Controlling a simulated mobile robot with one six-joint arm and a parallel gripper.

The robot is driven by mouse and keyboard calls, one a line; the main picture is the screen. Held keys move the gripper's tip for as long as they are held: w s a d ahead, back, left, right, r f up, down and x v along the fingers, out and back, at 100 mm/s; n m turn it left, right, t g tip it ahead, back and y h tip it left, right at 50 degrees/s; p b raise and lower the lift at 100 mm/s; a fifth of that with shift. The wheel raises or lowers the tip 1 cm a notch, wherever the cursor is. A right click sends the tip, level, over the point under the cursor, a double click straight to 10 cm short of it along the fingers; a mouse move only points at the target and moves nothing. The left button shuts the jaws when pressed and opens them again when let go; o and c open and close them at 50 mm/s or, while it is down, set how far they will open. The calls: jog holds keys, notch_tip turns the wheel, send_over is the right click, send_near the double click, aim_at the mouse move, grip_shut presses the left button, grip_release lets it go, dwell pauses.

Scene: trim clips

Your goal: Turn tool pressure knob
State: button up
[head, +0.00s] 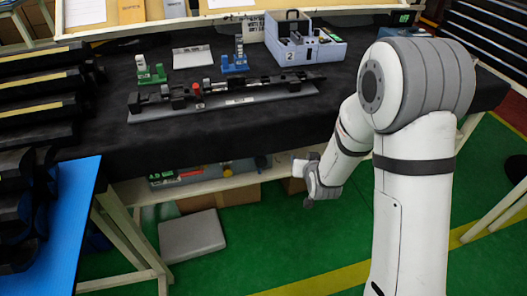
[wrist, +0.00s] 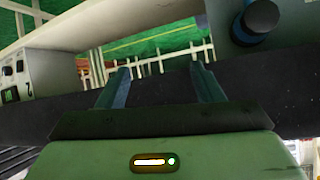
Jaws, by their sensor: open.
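In the head view a long tool assembly on a grey rail (head: 240,101) lies on the dark bench top. It carries several black blocks and a small red part (head: 197,88); I cannot tell whether this is the pressure knob. In the wrist view a dark round knob-like part with a blue ring (wrist: 258,22) shows at upper right; I cannot tell what it belongs to. My gripper (wrist: 162,80) is open, with nothing between its two fingers. In the head view my arm's lower end is in front of the bench, and its fingers are not distinct.
A grey box marked 2 (head: 309,51) stands at the bench's back; a similar one shows in the wrist view (wrist: 50,75). Green (head: 153,75) and blue (head: 235,64) stands sit behind the rail. A low shelf (head: 205,184) holds equipment under the bench. Green floor is open in front.

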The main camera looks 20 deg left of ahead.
aim_at(262, 164)
jog(key=s+a+f+n+t+y+p, duration=0.2)
jog(key=s+a+f+t+y+p, duration=0.3)
jog(key=a, duration=0.6)
jog(key=shift+g, duration=0.3)
jog(key=x, duration=0.6)
jog(key=shift+w+a+f, duration=0.2)
jog(key=shift+a, duration=0.15)
jog(key=shift+b, duration=0.35)
jog(key=c, duration=1)
